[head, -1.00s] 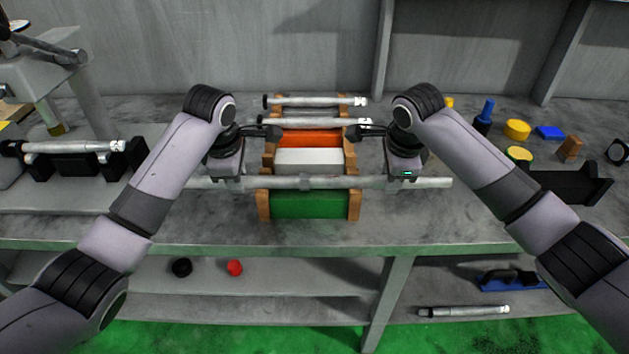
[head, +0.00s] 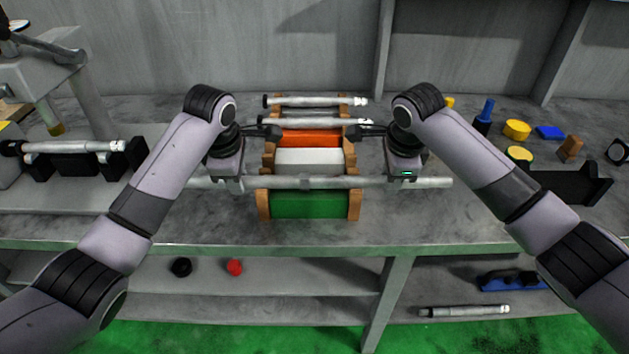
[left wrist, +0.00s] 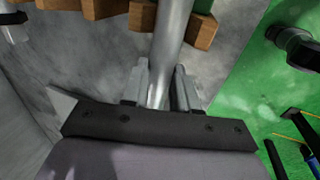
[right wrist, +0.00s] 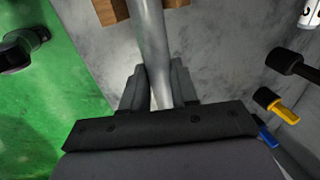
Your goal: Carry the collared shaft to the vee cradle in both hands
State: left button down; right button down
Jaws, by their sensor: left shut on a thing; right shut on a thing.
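A long grey shaft (head: 318,182) runs left to right across the front of a wooden-sided rack (head: 352,207). My left gripper (head: 228,181) is shut on it left of the rack, and my right gripper (head: 404,179) is shut on it right of the rack. In both wrist views the shaft (left wrist: 172,45) (right wrist: 150,45) passes between the jaws.
Two thinner shafts (head: 315,101) (head: 312,122) lie on the rack behind. Another shaft (head: 70,147) rests on black supports at the left. Yellow, blue and brown small parts (head: 517,129) stand at the back right. The bench front edge (head: 220,245) is clear.

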dwell(0.6)
pick_arm(q)
jog(key=shift+w+r, duration=0.15)
jog(key=shift+r, duration=0.15)
pick_arm(e)
jog(key=shift+w+r, duration=0.1)
jog(key=shift+r, duration=0.2)
pick_arm(q)
jog(key=shift+r, duration=0.1)
pick_arm(e)
jog(key=shift+r, duration=0.1)
